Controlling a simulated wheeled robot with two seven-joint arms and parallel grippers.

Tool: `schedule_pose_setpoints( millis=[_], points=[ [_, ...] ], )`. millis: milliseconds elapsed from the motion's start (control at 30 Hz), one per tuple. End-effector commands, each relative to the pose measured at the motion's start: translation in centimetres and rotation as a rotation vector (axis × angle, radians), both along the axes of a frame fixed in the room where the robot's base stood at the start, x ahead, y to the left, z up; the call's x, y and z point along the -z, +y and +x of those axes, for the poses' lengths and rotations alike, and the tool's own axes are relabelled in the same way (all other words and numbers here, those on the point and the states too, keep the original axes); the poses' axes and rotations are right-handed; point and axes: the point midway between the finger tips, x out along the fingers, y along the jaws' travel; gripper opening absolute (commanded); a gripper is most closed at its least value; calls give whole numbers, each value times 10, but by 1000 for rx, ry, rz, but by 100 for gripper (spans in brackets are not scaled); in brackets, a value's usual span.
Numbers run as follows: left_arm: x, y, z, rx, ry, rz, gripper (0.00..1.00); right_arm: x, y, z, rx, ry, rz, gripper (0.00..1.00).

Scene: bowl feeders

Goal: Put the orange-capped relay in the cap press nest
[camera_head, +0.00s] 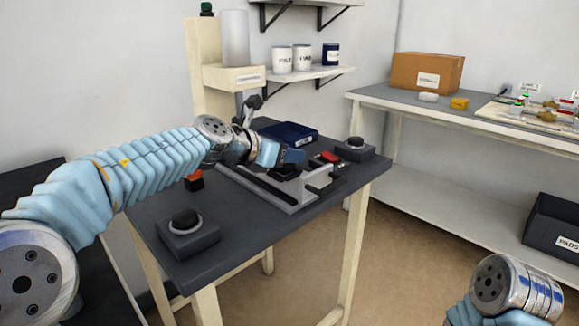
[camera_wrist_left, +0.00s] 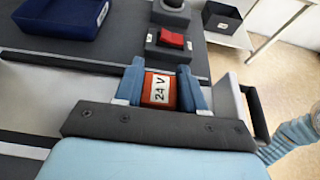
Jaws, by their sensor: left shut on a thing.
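My left gripper (camera_head: 291,157) reaches over the workbench and is low over the grey press fixture (camera_head: 292,200). In the left wrist view, its two blue fingers are shut on an orange-red block with a white "24 V" label, the orange-capped relay (camera_wrist_left: 159,89). The fixture's pale sides (camera_wrist_left: 225,92) show around the gripper there. The nest itself is hidden beneath the gripper, so I cannot tell whether the relay touches it. My right gripper is out of view; only part of that arm shows at the lower right.
A dark blue tray (camera_head: 288,133) lies behind the fixture. A red switch (camera_head: 330,157) and a black-button box (camera_head: 355,149) stand to its right. Another button box (camera_head: 187,234) is at the front left. An orange-and-black block (camera_head: 194,181) sits behind my left arm.

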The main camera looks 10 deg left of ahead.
Motion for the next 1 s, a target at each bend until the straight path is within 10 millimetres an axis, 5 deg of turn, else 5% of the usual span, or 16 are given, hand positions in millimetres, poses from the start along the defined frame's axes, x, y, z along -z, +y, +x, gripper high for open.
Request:
schedule_pose_setpoints(
  millis=[433, 467, 600, 1000],
  points=[
    [9, 1, -1, -1, 1, 1, 9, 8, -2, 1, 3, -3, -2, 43],
    [9, 1, 0, -1, 1, 1, 42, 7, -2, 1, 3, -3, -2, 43],
    [8, 1, -1, -1, 1, 1, 64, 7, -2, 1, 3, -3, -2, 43],
    [1, 5, -5, -2, -1, 0, 65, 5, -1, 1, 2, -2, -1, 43]
  ],
)
